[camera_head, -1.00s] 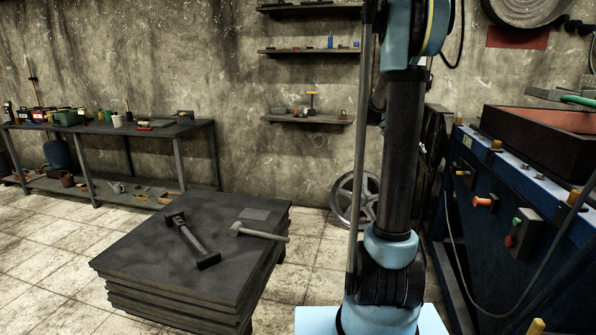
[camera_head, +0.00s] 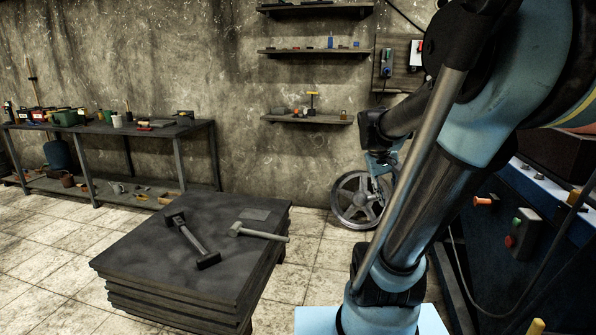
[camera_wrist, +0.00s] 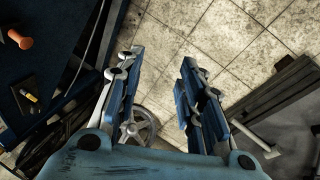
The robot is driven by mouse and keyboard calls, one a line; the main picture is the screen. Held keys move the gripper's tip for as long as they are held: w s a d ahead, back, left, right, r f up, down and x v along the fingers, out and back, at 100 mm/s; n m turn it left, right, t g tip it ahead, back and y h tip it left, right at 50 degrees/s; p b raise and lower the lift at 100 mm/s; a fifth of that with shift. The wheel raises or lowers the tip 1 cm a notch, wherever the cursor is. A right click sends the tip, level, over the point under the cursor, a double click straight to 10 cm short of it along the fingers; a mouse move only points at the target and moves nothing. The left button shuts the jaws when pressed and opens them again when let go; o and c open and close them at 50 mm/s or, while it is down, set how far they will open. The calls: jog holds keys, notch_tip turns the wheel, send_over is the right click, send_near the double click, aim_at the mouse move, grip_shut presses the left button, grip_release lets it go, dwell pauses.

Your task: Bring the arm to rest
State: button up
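My arm rises from its light blue base at the right of the head view and leans to the right. Its forearm reaches back toward the wall, beyond the upper arm. My gripper (camera_wrist: 160,62) points down in the wrist view, with its two blue and grey fingers well apart and only tiled floor between them. In the head view my gripper (camera_head: 382,165) is small and partly hidden behind the arm, in front of the spoked wheel. It holds nothing that I can see.
A stacked dark table (camera_head: 150,255) bears a dark double-ended tool (camera_head: 193,241) and a hammer (camera_head: 260,233). A spoked wheel (camera_head: 345,205) leans by the wall. A blue machine (camera_head: 490,245) stands close at right. Tiled floor (camera_head: 305,255) is clear between table and arm.

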jog(key=s+a+f+y, duration=0.3)
jog(key=s+a+f, duration=0.6)
jog(key=s, duration=0.3)
jog(key=shift+s+f+y, duration=0.3)
jog(key=shift+s+f, duration=0.05)
jog(key=shift+f, duration=0.15)
jog(key=shift+d, duration=0.1)
